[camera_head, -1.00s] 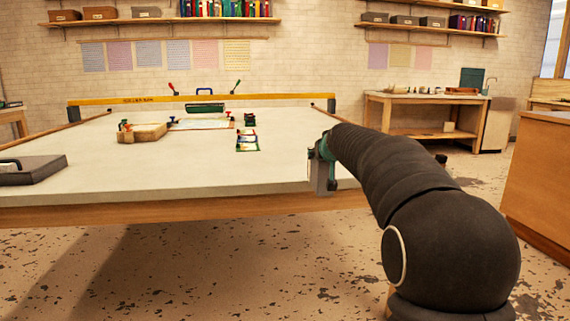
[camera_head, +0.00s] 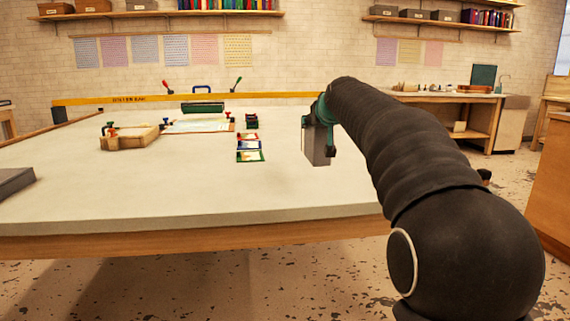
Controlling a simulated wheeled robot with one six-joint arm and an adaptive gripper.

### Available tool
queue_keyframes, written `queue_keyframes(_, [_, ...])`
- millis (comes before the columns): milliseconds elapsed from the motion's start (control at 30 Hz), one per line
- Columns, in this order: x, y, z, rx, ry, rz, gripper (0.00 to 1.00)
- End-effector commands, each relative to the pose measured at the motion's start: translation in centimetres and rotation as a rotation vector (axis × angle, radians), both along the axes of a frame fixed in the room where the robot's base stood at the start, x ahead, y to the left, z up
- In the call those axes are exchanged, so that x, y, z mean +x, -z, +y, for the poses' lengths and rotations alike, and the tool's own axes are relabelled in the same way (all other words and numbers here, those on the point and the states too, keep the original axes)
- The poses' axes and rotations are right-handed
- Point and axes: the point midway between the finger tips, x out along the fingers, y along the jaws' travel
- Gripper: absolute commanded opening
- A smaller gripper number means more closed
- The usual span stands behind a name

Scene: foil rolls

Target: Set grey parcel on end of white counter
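A grey parcel (camera_head: 317,149), a small upright block, hangs from my gripper (camera_head: 318,115) in the head view. The gripper has green and dark parts and appears shut on the top of the parcel; its fingertips are partly hidden. The white counter (camera_head: 130,194) is a broad pale top with a wooden front edge. The parcel shows over the right part of the counter. I cannot tell whether its lower end touches the surface.
A wooden block with clamps (camera_head: 130,137), several small coloured cards (camera_head: 250,149) and a green roller (camera_head: 203,107) lie on the counter. A dark grey slab (camera_head: 14,181) lies at the left edge. A yellow bar (camera_head: 130,99) runs along the back. The front middle is clear.

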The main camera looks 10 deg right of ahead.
Motion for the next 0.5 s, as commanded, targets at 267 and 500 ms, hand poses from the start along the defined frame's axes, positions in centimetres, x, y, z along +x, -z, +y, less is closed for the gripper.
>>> queue_keyframes(267, [2.4,3.2,4.9,0.0,-0.002,0.0,0.0])
queue_keyframes(500, [3.8,5.2,8.0,0.0,-0.002,-0.002,0.0])
